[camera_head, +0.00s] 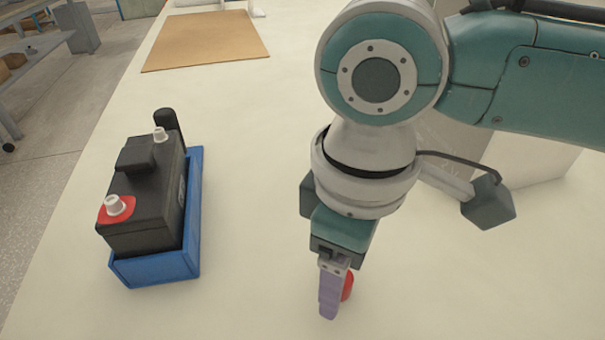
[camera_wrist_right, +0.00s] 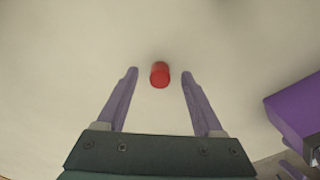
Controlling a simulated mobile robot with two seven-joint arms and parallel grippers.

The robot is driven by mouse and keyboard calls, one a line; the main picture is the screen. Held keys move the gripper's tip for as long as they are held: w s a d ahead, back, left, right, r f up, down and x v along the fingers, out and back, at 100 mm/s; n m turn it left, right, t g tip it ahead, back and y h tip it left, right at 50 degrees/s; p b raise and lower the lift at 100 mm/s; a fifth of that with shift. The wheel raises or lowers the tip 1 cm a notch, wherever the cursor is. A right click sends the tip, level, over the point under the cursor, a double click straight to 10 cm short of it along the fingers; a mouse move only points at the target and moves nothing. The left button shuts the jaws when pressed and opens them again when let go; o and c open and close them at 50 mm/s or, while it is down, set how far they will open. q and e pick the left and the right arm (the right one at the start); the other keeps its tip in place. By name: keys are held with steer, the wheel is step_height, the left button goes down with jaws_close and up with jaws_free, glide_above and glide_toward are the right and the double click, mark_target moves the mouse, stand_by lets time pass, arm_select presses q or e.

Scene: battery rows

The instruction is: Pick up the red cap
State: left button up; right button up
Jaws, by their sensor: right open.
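The red cap (camera_wrist_right: 160,75) is a small red cylinder on the pale table top. In the right wrist view it lies between the tips of my right gripper (camera_wrist_right: 160,72), with a gap on each side. In the head view the red cap (camera_head: 347,286) is partly hidden behind the purple fingers of my right gripper (camera_head: 330,315), which point down at the table. The right gripper is open and empty. Whether the fingertips touch the table I cannot tell. My left gripper is not in view.
A black battery (camera_head: 148,210) with a red ring and white terminals sits in a blue tray (camera_head: 160,268) on the left. A brown board (camera_head: 207,40) lies at the back. A purple object (camera_wrist_right: 298,112) shows at right in the wrist view. The table between tray and gripper is clear.

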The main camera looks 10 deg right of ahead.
steer(key=shift+f, duration=0.15)
jaws_close()
stand_by(0.4)
